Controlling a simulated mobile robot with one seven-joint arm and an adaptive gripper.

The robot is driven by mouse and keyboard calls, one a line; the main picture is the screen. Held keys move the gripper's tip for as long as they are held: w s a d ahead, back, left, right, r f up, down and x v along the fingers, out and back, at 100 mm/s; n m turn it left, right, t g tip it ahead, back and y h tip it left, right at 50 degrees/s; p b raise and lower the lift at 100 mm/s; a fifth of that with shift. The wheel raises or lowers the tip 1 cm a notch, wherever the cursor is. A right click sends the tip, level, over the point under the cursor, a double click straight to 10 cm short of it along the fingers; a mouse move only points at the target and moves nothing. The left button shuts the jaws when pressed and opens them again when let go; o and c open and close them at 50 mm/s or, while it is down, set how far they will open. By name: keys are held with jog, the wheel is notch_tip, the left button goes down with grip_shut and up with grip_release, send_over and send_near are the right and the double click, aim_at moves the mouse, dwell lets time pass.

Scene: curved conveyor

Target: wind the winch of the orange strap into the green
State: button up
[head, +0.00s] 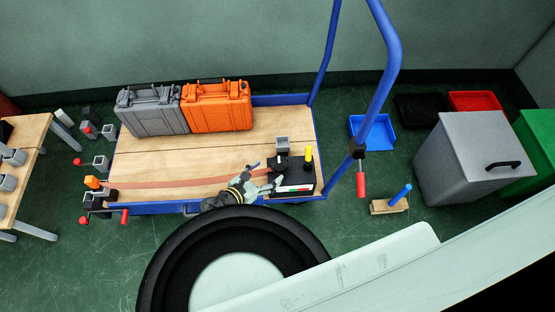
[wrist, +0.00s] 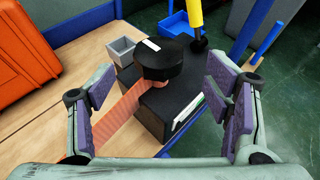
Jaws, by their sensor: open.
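The orange strap (head: 180,182) runs along the front of the wooden cart bed to a black winch box (head: 300,172) at the right front corner. In the wrist view the strap (wrist: 122,112) meets the box (wrist: 195,85) below a round black knob with a white mark (wrist: 158,58). A yellow-gripped handle (head: 309,154) stands at the box's back right. A label strip (wrist: 188,112) with white and some green is on the box's side; its reading is too small to tell. My gripper (head: 276,178) is open; its purple-padded fingers (wrist: 160,97) are apart, with the knob ahead between them.
Grey (head: 152,112) and orange (head: 220,106) cases stand at the cart's back. A small grey cup (head: 282,143) is behind the box. The blue cart handle (head: 388,60) rises at right. Grey (head: 465,160) and green (head: 540,140) bins stand further right.

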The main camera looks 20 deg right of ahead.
aim_at(278, 162)
jog(key=x, duration=0.7)
jog(key=shift+w+d+f, duration=0.2)
jog(key=shift+d+f, duration=0.05)
jog(key=shift+d, duration=0.05)
jog(key=c, duration=1.2)
jog(key=shift+o, duration=0.2)
jog(key=shift+m+g, duration=0.4)
jog(key=shift+g, duration=0.1)
jog(key=m+g+b, duration=0.1)
jog(key=m+g, duration=0.1)
jog(key=m+g+h+b, duration=0.1)
jog(key=m+g, duration=0.1)
jog(key=g, duration=0.1)
jog(key=shift+w+m+h+b, duration=0.1)
jog(key=shift+m+h+b, duration=0.2)
jog(key=shift+m+b, duration=0.1)
jog(key=m+g+b, duration=0.2)
jog(key=m+g, duration=0.2)
jog(key=g, duration=0.1)
jog(key=shift+d+y, duration=0.1)
jog(key=shift+y, duration=0.3)
jog(key=shift+m+g+y+b, duration=0.4)
jog(key=shift+m+g+b, duration=0.4)
jog(key=shift+m+g, duration=0.4)
jog(key=shift+g, duration=0.1)
